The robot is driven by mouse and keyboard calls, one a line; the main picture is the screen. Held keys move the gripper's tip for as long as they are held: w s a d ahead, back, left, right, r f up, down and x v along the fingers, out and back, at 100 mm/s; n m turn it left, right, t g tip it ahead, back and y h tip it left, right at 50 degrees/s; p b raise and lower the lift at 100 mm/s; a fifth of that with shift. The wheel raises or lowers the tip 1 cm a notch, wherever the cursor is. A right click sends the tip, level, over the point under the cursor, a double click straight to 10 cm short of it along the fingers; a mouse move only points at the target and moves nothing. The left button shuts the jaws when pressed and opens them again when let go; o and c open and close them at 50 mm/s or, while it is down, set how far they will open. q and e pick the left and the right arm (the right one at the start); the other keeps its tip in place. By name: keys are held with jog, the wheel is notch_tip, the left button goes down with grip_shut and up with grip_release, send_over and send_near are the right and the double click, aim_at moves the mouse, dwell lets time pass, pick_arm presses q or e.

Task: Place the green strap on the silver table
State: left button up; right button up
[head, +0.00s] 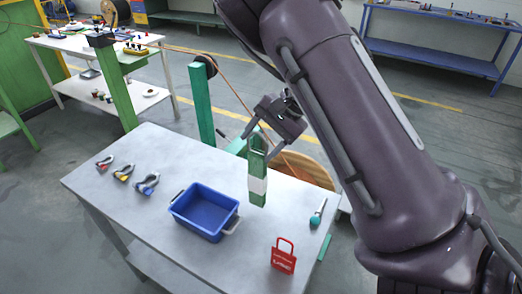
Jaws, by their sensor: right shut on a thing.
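My right gripper (258,133) is shut on the upper end of the green strap (257,158). My left gripper is not in view.
The front left of the tabletop is clear. A green post (200,104) stands behind the table.

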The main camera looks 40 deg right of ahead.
aim_at(260, 154)
notch_tip(260, 154, down, 3)
jog(key=shift+f, duration=0.1)
jog(key=shift+f, duration=0.15)
jog(key=o, duration=1.6)
